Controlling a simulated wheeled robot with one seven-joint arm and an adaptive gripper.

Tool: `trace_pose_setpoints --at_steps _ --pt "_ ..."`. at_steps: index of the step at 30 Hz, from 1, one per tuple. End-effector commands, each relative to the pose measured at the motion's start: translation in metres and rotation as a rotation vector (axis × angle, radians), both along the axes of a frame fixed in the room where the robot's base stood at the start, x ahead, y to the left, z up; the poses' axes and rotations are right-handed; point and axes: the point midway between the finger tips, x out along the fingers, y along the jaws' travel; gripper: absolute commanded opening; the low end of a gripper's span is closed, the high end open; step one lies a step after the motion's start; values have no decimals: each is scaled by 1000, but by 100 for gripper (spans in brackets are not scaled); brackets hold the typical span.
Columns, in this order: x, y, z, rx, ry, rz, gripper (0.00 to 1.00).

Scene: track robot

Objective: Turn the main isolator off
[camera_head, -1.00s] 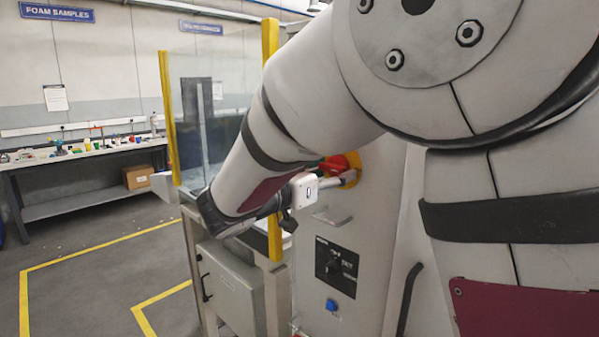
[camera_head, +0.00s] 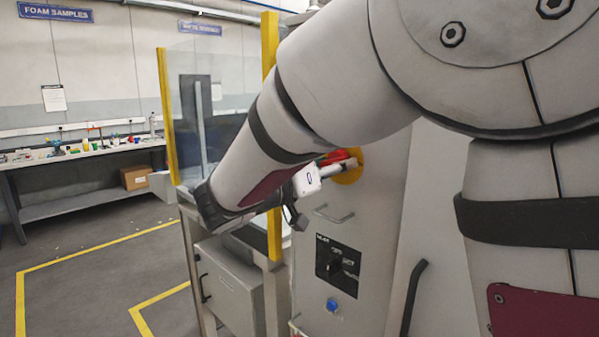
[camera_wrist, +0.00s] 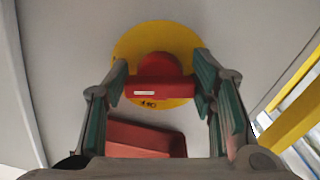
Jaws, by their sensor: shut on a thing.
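The main isolator is a red handle (camera_wrist: 160,89) on a round yellow plate (camera_wrist: 158,45), mounted on a pale grey panel. In the wrist view the handle's bar lies level across the picture, with a small white label and dark marks too small to read below it. My gripper (camera_wrist: 160,88) is shut on the handle, with one finger at each end of the bar. In the head view the red handle (camera_head: 333,158) and yellow plate (camera_head: 350,176) show partly behind my gripper (camera_head: 344,164).
A black switch plate (camera_head: 338,266), a blue button (camera_head: 332,305) and a metal pull handle (camera_head: 333,216) sit lower on the cabinet. A clear guard with yellow posts (camera_head: 270,60) stands left of it. A red block (camera_wrist: 145,138) shows below the handle.

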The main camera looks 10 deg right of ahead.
Motion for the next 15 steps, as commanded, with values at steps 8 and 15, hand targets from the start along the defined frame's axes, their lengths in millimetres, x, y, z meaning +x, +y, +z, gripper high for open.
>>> trace_pose_setpoints --at_steps 8,15 --pt "-1 -1 0 -145 217 0 23" --pt "-3 -1 2 -272 407 0 23"
